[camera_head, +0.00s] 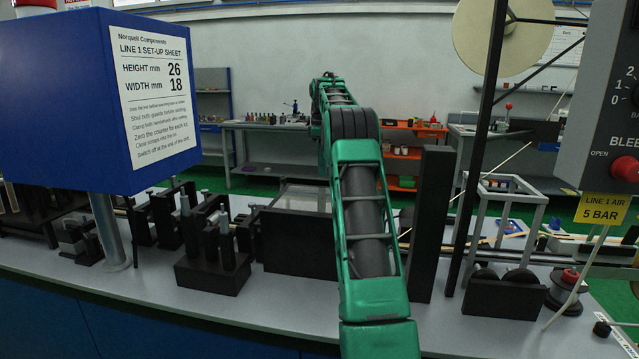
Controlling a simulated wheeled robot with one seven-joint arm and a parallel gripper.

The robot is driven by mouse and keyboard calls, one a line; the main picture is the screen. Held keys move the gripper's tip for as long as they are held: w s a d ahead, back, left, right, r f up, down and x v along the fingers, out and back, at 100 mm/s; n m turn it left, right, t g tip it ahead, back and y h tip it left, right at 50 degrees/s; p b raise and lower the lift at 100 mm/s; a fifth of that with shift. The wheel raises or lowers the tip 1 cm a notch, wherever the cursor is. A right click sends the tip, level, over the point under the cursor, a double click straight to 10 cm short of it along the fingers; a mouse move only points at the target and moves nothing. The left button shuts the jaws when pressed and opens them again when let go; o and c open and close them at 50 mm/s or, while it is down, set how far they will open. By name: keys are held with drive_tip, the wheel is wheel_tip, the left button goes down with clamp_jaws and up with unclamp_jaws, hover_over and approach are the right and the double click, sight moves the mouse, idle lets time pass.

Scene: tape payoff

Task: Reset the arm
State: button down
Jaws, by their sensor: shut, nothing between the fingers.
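My green and dark grey arm (362,215) rises from the bottom middle of the head view and reaches forward over the bench.
The grey bench (150,292) carries black fixtures (212,262), a dark upright plate (429,225) just right of my arm and a grey frame (497,205). A blue sign box (60,100) stands left. A control panel (612,95) and a reel (500,35) are right.

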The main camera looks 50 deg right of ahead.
wheel_tip(320, 180, up, 3)
drive_tip(key=shift+r, duration=0.1)
drive_tip(key=shift+a, duration=0.15)
drive_tip(key=s+a+m, duration=0.2)
drive_tip(key=s+a, duration=0.1)
drive_tip(key=a, duration=0.3)
drive_tip(key=s+a+m, duration=0.2)
drive_tip(key=s+a, duration=0.2)
drive_tip(key=a, duration=0.3)
drive_tip(key=s+a+r+m, duration=0.1)
drive_tip(key=s+a+m, duration=0.1)
drive_tip(key=s+a, duration=0.2)
drive_tip(key=shift+s+a, duration=0.15)
drive_tip(key=shift+a, duration=0.55)
drive_tip(key=shift+s+a, duration=0.1)
drive_tip(key=shift+a, duration=0.6)
drive_tip(key=s+a+f+m, duration=0.2)
drive_tip(key=s+a+f, duration=0.3)
drive_tip(key=s, duration=0.4)
drive_tip(key=s+a+f+m, duration=0.2)
drive_tip(key=s+a+f, duration=0.4)
drive_tip(key=s, duration=0.3)
drive_tip(key=s+a+f+m, duration=0.2)
drive_tip(key=s+a+f, duration=0.4)
drive_tip(key=s, duration=0.4)
drive_tip(key=shift+a+m+y, duration=0.15)
drive_tip(key=shift+m+y, duration=0.15)
drive_tip(key=shift+m, duration=0.1)
